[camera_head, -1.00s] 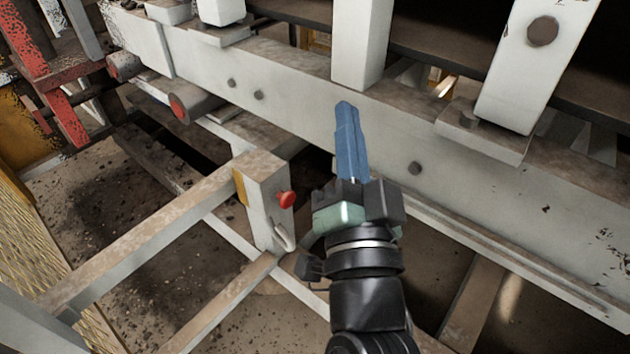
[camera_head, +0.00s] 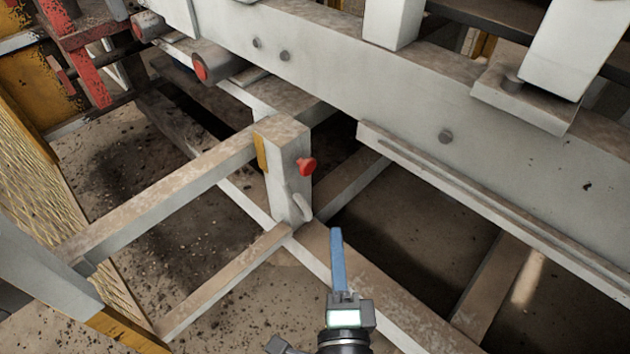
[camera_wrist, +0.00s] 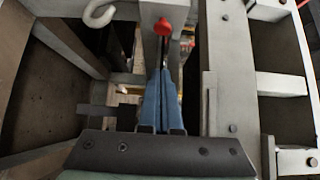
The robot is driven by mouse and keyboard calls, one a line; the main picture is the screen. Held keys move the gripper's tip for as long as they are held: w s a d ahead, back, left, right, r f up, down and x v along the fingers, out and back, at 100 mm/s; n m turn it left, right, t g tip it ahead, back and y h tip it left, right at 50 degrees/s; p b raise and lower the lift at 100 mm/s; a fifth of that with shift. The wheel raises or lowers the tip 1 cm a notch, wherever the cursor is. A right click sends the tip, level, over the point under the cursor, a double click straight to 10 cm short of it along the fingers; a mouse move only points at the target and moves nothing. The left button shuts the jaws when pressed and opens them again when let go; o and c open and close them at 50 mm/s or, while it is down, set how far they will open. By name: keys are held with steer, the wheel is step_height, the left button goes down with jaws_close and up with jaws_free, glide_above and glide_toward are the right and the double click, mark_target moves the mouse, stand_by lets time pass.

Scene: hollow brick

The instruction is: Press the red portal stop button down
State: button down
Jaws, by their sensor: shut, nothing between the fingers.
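The red button (camera_head: 307,167) sticks out from the right face of a short white post (camera_head: 287,190) in the head view. My gripper (camera_head: 337,232) has blue fingers, shut together and empty. In the head view it is below and slightly right of the button, apart from it. In the wrist view the red button (camera_wrist: 162,27) shows just beyond the tips of my gripper (camera_wrist: 163,72), near the top centre. No contact between fingers and button is visible.
A long white beam (camera_head: 420,120) runs behind and right of the post. Worn rails (camera_head: 160,205) join the post from the left. A yellow mesh panel (camera_head: 35,175) stands at the left. Open space lies between the rails.

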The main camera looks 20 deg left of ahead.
glide_toward(314, 166)
steer(key=w+d, duration=0.2)
steer(key=w, duration=0.1)
steer(key=shift+w+a+p, duration=0.3)
steer(key=shift+w+a, duration=0.1)
steer(key=shift+a, duration=0.35)
steer(key=shift+w+a+p, duration=0.35)
steer(key=shift+w+a, duration=0.05)
steer(key=shift+a, duration=0.3)
steer(key=shift+w+a+p, duration=0.3)
steer(key=shift+w+a, duration=0.1)
steer(key=shift+a, duration=0.35)
